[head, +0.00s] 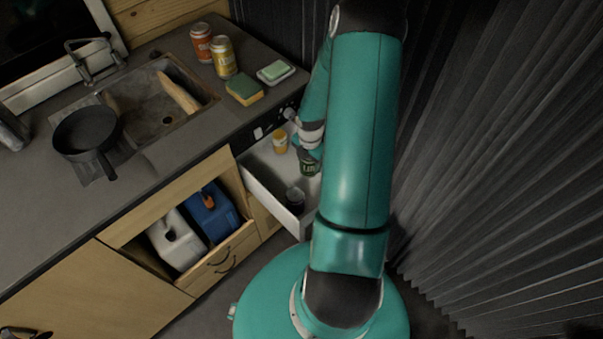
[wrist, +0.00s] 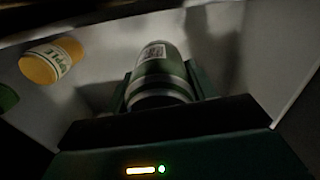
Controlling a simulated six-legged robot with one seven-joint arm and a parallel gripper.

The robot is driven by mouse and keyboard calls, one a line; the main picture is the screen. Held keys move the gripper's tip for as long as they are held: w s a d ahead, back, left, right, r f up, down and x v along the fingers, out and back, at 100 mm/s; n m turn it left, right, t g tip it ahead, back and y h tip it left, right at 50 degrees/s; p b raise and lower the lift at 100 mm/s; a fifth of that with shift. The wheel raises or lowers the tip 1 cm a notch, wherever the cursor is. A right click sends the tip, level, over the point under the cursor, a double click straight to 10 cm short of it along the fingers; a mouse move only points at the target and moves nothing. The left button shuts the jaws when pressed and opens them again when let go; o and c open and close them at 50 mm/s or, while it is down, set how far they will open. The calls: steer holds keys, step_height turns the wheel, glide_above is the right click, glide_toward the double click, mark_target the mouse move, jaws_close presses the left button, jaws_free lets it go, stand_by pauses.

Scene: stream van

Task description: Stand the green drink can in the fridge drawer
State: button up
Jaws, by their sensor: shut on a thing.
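The green drink can (head: 309,166) is inside the white fridge drawer (head: 262,185), which is pulled out below the counter. In the wrist view the can (wrist: 160,75) sits between the two fingers of my gripper (wrist: 162,92), which is shut on it. The can's base cannot be seen clearly, so I cannot tell whether it touches the drawer floor. In the head view my arm hides part of the drawer, and my gripper is mostly hidden.
A dark jar (head: 295,199) stands nearer the drawer front. Cans (head: 222,57), a sponge (head: 244,90) and a soap dish (head: 276,72) are on the counter above.

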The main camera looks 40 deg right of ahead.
mark_target(309, 171)
steer(key=shift+f, duration=2.95)
steer(key=shift+f, duration=0.15)
steer(key=o, duration=1.3)
step_height(309, 171, up, 13)
steer(key=shift+f, duration=0.2)
steer(key=w+a+r+m+t+h, duration=0.1)
steer(key=a+r+m, duration=0.4)
steer(key=r, duration=0.6)
steer(key=a+r+m+t+h, duration=0.1)
steer(key=a+r+m, duration=0.3)
steer(key=a+r, duration=0.5)
steer(key=s+a+r+m+t, duration=0.1)
steer(key=s+a+r+m, duration=0.2)
steer(key=a+r, duration=0.1)
steer(key=s+a+r+m+t+y, duration=0.1)
steer(key=s+a+r+m, duration=0.2)
steer(key=s+a+r, duration=0.1)
steer(key=s+a+r+m+t+y, duration=0.1)
steer(key=s+a+r+m, duration=0.2)
steer(key=a+r, duration=0.3)
steer(key=shift+s+r+m+t, duration=0.3)
steer(key=shift+s+r+m, duration=0.15)
steer(key=shift+m, duration=0.15)
